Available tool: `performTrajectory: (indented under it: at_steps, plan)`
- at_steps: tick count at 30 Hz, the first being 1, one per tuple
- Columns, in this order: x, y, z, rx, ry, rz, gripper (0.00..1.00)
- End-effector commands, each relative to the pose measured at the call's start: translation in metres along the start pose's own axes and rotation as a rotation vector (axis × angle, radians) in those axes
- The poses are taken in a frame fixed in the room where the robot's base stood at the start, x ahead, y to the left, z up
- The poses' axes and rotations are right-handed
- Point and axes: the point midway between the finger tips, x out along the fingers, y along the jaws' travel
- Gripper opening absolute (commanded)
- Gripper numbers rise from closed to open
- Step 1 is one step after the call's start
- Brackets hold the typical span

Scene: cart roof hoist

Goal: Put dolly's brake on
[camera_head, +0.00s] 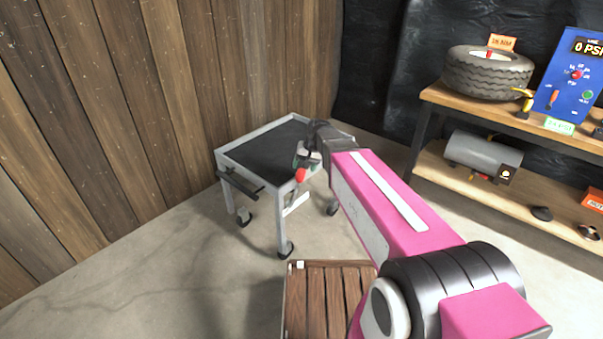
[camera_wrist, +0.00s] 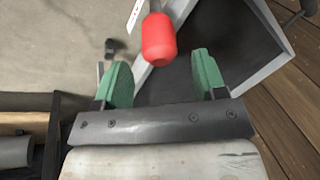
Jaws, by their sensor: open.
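The dolly (camera_head: 263,153) is a grey-framed cart with a dark top, standing on casters near the plank wall. A red knob (camera_head: 301,175), seemingly the end of the brake lever, shows at the dolly's near right corner. In the wrist view the red knob (camera_wrist: 158,40) lies just beyond and between the green fingertips, beside the dolly's grey frame (camera_wrist: 262,72). My gripper (camera_wrist: 160,75) is open with nothing between its fingers. In the head view my gripper (camera_head: 305,160) is at that corner, partly hidden by my arm. The lever's lower part is hidden.
A wooden slatted crate or pallet (camera_head: 325,300) lies on the floor in front of the dolly. At right a workbench (camera_head: 440,98) carries a tire (camera_head: 488,72) and a blue gauge panel (camera_head: 575,75), with a grey tank (camera_head: 483,152) on its lower shelf. Floor left of the crate is clear.

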Motion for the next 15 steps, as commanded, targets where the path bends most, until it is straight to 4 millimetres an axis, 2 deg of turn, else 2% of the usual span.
performTrajectory:
  at_steps: [1,6,15]
  plan:
    - [-0.010,0.000,0.001,0.000,0.001,0.000,0.65]
    - [-0.033,0.000,0.001,0.000,0.000,0.000,0.65]
    - [-0.049,0.000,0.000,0.000,-0.001,0.000,0.65]
